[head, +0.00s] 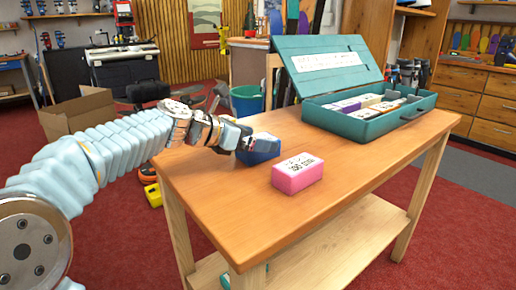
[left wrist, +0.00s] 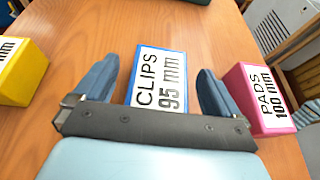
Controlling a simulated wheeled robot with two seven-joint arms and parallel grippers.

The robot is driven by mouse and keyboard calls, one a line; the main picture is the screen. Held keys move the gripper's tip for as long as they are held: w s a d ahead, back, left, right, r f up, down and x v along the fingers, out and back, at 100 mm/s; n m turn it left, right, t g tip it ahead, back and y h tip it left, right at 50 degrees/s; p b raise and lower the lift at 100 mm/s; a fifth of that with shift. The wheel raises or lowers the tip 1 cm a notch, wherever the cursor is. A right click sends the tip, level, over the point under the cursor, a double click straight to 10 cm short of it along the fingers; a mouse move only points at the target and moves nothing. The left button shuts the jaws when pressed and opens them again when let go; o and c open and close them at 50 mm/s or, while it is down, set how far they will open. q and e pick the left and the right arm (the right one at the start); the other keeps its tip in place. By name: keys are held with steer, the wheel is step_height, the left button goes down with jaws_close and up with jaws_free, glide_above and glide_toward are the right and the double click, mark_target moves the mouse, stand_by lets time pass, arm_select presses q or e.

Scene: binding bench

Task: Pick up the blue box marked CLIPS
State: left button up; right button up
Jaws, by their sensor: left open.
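The blue box marked CLIPS (left wrist: 160,82) has a white top reading "95 mm" in the left wrist view. In the head view the blue box (head: 263,153) stands on the wooden table, partly hidden by my left gripper (head: 241,143). In the left wrist view my left gripper (left wrist: 158,70) is open, its fingers on either side of the box with a gap at each side. I cannot tell how far down they reach beside it. My right gripper is not in view.
A pink box (head: 298,174) marked PADS 100 mm (left wrist: 262,98) stands close to the right finger. A yellow box (left wrist: 20,72) is at the left edge of the wrist view. An open teal case (head: 368,122) with several boxes stands at the table's far right. The table front is clear.

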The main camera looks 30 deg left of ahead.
arm_select(q)
steer(key=shift+x, duration=1)
steer(key=shift+s, duration=0.1)
steer(key=shift+c, duration=0.5)
steer(key=c, duration=1)
steer(key=shift+c, duration=0.2)
